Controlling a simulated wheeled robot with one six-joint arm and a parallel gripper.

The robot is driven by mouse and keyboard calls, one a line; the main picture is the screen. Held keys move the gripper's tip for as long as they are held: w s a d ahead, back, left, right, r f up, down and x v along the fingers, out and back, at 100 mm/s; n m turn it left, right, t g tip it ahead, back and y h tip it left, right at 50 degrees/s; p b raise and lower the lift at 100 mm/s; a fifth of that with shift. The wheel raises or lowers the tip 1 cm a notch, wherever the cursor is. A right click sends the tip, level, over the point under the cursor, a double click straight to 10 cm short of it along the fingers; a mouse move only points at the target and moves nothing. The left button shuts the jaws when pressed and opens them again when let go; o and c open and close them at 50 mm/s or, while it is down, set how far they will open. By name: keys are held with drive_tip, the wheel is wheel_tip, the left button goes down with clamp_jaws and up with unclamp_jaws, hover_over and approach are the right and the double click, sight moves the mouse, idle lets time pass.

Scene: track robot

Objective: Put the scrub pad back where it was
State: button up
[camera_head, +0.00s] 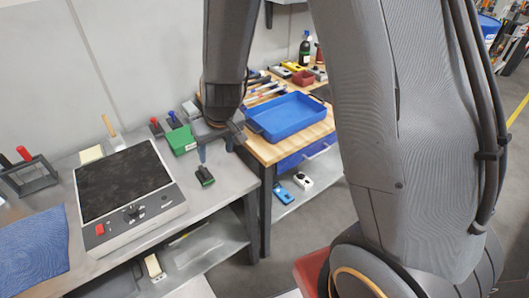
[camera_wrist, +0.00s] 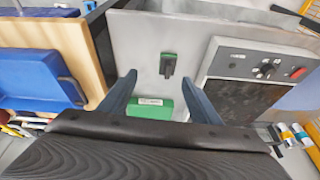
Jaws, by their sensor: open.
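A small dark block with green on it, which looks like the scrub pad (camera_head: 204,176), lies on the grey metal bench (camera_head: 228,186) near its right front edge. In the wrist view the pad (camera_wrist: 168,66) shows beyond my fingertips, between their lines and slightly nearer the right finger. My gripper (camera_head: 216,157) is open and empty, above the bench's right end close to the pad. Its two blue-grey fingers (camera_wrist: 158,78) stand apart with nothing between them. I cannot tell the exact height of the fingertips over the bench.
A green box (camera_head: 181,140) with a white label sits behind the pad. A hotplate-like device (camera_head: 132,185) with a dark top stands to the left. A blue tray (camera_head: 288,117) is on the wooden table to the right. Bare bench surrounds the pad.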

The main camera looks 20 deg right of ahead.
drive_tip(key=s+d+r+m+g, duration=0.1)
drive_tip(key=s+d+r, duration=0.3)
drive_tip(key=s+d, duration=0.2)
drive_tip(key=s+d+r+m+g+h, duration=0.1)
drive_tip(key=s+d+r, duration=0.3)
drive_tip(key=s, duration=0.5)
drive_tip(key=shift+d+m, duration=0.3)
drive_tip(key=shift+d, duration=0.75)
